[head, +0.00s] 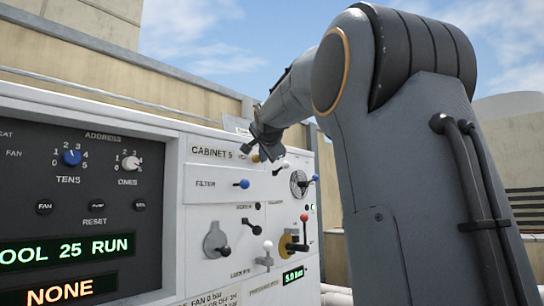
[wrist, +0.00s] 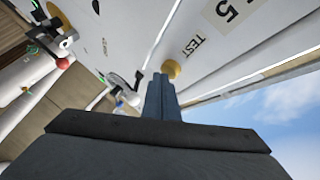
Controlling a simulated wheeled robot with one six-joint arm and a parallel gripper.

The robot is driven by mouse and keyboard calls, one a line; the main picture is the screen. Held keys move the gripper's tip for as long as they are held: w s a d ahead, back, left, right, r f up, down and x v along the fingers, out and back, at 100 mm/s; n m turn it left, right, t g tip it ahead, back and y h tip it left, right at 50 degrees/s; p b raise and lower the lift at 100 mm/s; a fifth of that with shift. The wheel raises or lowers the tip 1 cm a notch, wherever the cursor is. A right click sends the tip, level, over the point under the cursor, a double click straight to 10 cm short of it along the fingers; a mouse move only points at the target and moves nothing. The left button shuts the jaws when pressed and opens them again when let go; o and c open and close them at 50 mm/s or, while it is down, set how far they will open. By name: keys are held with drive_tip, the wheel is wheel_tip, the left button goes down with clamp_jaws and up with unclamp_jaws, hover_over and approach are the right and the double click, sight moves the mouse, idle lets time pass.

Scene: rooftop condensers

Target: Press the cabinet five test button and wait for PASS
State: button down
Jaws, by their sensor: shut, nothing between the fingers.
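The cabinet five panel (head: 205,215) is white, with a "CABINET 5" label near its top. The test button (wrist: 171,68) is round and yellow, beside the word TEST in the wrist view. My gripper (wrist: 160,78) is shut and empty, its fingertips just at the button's edge in that view; I cannot tell whether they touch it. In the head view my gripper (head: 262,148) is at the panel's top, right of the label, and partly covers the button area. No PASS is readable. The dark control panel's displays (head: 66,250) read "OOL 25 RUN" and "NONE".
A green display (head: 293,275) reads 5.0 bar. Open sky lies above the panel.

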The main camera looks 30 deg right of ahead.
drive_tip(key=shift+w+a, duration=0.1)
drive_tip(key=shift+w, duration=0.3)
idle(0.4)
idle(0.4)
drive_tip(key=shift+s+d, duration=0.3)
drive_tip(key=shift+s, duration=0.65)
drive_tip(key=shift+s+d+b, duration=0.1)
drive_tip(key=shift+s+d, duration=0.25)
drive_tip(key=shift+s, duration=0.45)
drive_tip(key=shift+s+d+b, duration=0.15)
drive_tip(key=shift+s+d, duration=0.15)
drive_tip(key=shift+s, duration=0.55)
drive_tip(key=shift+s+d+b, duration=0.1)
drive_tip(key=shift+s+d, duration=0.25)
drive_tip(key=shift+s, duration=0.45)
drive_tip(key=shift+a, duration=0.1)
drive_tip(key=shift+w+a, duration=0.1)
drive_tip(key=shift+a, duration=0.05)
